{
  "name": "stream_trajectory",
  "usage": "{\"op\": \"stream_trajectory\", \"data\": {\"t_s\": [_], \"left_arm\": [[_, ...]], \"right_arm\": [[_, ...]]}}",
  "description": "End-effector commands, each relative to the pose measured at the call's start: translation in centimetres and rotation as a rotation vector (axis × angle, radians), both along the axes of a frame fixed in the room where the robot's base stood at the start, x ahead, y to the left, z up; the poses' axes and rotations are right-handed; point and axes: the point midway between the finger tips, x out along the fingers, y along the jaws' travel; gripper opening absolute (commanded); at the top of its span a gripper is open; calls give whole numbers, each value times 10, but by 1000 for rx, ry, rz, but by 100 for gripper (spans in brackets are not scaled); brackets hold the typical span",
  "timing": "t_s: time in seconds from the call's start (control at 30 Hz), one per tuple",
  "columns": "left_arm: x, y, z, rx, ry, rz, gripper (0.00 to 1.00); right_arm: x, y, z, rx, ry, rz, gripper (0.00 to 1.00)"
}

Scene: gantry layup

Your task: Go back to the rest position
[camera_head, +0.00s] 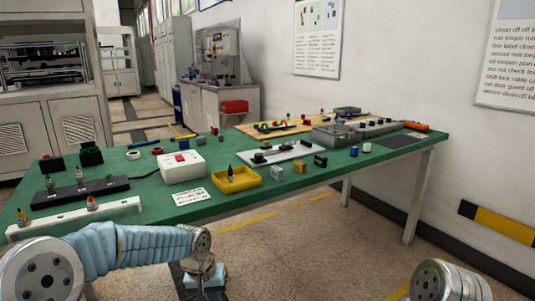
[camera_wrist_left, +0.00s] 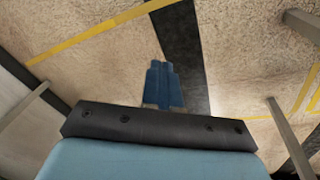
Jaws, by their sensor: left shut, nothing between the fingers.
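My left arm comes in from the left in the head view, in front of the table's near edge. In the left wrist view my left gripper (camera_wrist_left: 163,70) has its two blue fingers together, with nothing between them. It points at the floor and touches nothing that I can see. Only its upper part shows in the head view, and its fingertips are not clear there. My right arm shows only as a rounded metal joint at the bottom right of the head view. My right gripper is out of view.
The green table (camera_head: 225,206) carries a white box with a red button (camera_head: 181,166), a yellow tray (camera_head: 236,184), a white rail (camera_head: 75,220), a grey fixture (camera_head: 355,131) and several small parts. The floor (camera_head: 310,250) in front is clear. A wall stands at the right.

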Motion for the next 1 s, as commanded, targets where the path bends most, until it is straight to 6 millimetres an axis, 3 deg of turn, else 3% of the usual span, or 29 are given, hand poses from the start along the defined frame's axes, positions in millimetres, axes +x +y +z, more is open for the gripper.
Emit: {"op": "stream_trajectory", "data": {"t_s": [0.03, 0.2, 0.3, 0.4, 0.5, 0.63, 1.0], "left_arm": [[-13, -6, -39, -31, 30, -13, 0], [-73, -25, -154, -152, 76, -13, 0], [-123, -32, -205, -203, 93, 17, 0], [-170, -33, -239, -227, 103, 56, 0], [-208, -32, -256, -230, 108, 88, 0], [-232, -30, -264, -225, 107, 109, 0], [-234, -29, -265, -223, 104, 111, 0]], "right_arm": [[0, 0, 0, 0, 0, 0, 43], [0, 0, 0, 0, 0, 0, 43], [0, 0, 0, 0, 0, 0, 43], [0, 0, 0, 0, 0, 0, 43], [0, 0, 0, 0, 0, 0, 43], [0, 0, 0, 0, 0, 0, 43], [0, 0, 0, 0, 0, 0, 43]]}}
